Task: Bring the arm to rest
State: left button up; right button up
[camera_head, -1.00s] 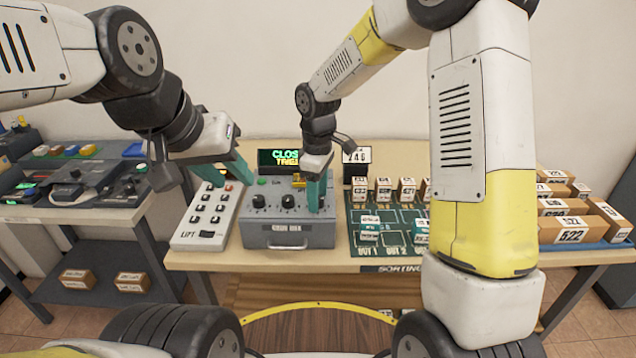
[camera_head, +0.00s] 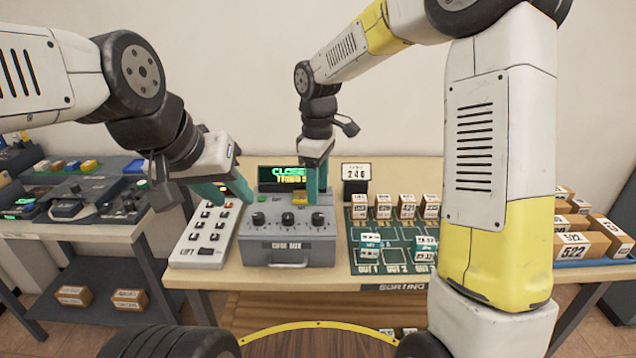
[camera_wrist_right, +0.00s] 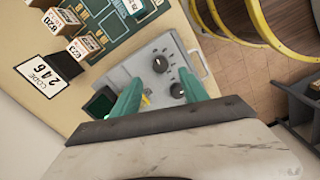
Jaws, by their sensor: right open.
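My right gripper (camera_head: 316,196) points down over the back of the grey control box (camera_head: 288,247), near its yellow part. In the right wrist view its two teal fingers (camera_wrist_right: 160,80) are apart, with nothing between them but the box behind. Whether the fingertips touch the box cannot be told. My left gripper (camera_head: 226,193) hangs over the white lift keypad (camera_head: 205,232) at the left of the bench. Its teal fingers are apart and hold nothing visible. The control box has several black knobs and a drawer-like front with a handle.
A green-lettered display (camera_head: 285,178) and a code sign reading 246 (camera_head: 356,173) stand behind the box. A green sorting board (camera_head: 392,263) with small labelled boxes lies to the right. Larger cartons (camera_head: 574,246) stand at the far right.

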jog(key=s+d+r+m+t, duration=0.2)
jog(key=s+d+r+m, duration=0.1)
jog(key=s, duration=0.3)
jog(key=s+d+r+m+t+y, duration=0.1)
jog(key=s+d+r+m+t, duration=0.1)
jog(key=s+d+r+m, duration=0.2)
jog(key=s+d+r+m+t+y, duration=0.1)
jog(key=s+d+r+m, duration=0.3)
jog(key=s, duration=0.6)
jog(key=d+m+t, duration=0.1)
jog(key=d+m, duration=0.1)
jog(key=d, duration=0.1)
jog(key=shift+d+m, duration=0.2)
jog(key=shift+m, duration=0.1)
dwell(0.4)
